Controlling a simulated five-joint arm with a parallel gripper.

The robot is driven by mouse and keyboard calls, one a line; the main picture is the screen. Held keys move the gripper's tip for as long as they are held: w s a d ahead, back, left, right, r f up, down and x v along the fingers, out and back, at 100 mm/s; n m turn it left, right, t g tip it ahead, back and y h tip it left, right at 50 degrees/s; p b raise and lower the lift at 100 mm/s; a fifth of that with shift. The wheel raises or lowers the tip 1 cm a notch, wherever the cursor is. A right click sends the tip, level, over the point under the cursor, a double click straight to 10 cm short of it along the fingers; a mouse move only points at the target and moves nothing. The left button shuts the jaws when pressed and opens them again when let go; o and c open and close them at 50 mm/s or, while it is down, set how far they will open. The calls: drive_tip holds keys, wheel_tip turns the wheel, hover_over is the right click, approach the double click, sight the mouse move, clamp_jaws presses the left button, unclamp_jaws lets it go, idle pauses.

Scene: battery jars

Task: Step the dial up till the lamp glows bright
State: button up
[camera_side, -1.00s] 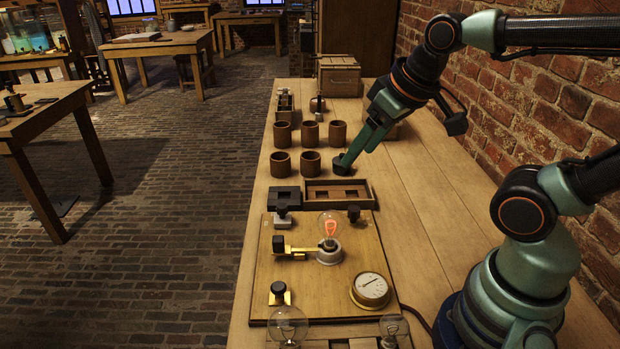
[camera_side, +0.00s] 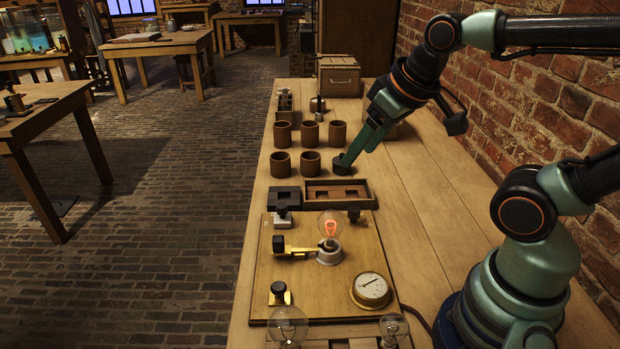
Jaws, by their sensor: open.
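The lamp (camera_side: 330,226) is a clear bulb in a round metal socket on the wooden board, and its filament glows orange-red. A round white-faced gauge (camera_side: 371,290) with a dark needle sits on the board's right side. I cannot tell for sure which part is the dial that steps. My gripper (camera_side: 343,167) points down beside the front row of brown jars, at their right, well behind the lamp board. It is open, and I see nothing between its jaws, though they are small here.
Several brown jars (camera_side: 310,163) stand on the bench left of my gripper. A shallow wooden tray (camera_side: 370,190) and a dark block lie between jars and board (camera_side: 364,240). Black-knobbed terminals sit on the board. Clear bulbs (camera_side: 288,326) stand in front. A brick wall bounds the right.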

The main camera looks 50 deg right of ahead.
idle(0.3)
drive_tip(key=n+g, duration=0.5)
drive_tip(key=g, duration=0.1)
approach(355, 208)
wheel_tip(355, 208, down, 9)
drive_tip(key=shift+s+r, duration=0.1)
drive_tip(key=shift+s, duration=0.05)
idle(0.3)
clamp_jaws()
